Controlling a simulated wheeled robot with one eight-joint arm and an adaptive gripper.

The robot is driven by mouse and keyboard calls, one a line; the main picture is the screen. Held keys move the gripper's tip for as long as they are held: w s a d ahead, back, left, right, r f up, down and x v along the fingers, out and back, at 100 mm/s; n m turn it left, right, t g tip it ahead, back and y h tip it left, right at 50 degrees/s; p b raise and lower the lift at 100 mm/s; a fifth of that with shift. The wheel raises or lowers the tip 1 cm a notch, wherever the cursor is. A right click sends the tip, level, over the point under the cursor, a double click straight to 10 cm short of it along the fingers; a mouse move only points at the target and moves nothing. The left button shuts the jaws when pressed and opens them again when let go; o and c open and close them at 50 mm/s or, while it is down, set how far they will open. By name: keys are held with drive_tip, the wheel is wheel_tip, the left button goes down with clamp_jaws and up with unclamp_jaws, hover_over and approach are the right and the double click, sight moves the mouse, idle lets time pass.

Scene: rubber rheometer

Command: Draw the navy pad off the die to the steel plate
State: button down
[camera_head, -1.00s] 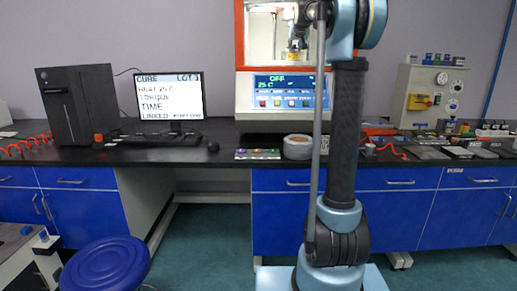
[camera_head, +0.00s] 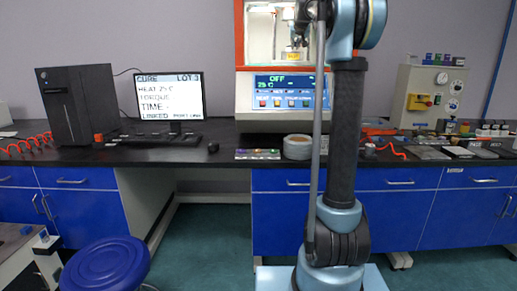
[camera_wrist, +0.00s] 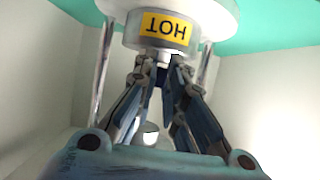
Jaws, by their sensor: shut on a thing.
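My gripper (camera_wrist: 162,68) is inside the machine's chamber, its fingers drawn together at the tips. A small dark navy piece shows between the fingertips, which I take to be the navy pad (camera_wrist: 160,74); it is too small to tell its outline. The round pale die (camera_wrist: 128,36) with a yellow HOT label, seen upside down, is just beyond the fingertips in the wrist view. I cannot tell whether the pad touches the die. In the head view my gripper (camera_head: 297,42) is small in the chamber opening. Flat plates lie on the right bench, among them a grey one (camera_head: 428,153), possibly the steel plate.
The orange-framed machine (camera_head: 240,50) has pale chamber walls and bright metal posts (camera_wrist: 103,70) close on both sides of my gripper. A blue stool (camera_head: 105,265) stands at lower left.

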drive_tip(key=shift+r, duration=0.35)
drive_tip(key=s, duration=2)
drive_tip(key=shift+r, duration=0.3)
idle(2.5)
idle(0.3)
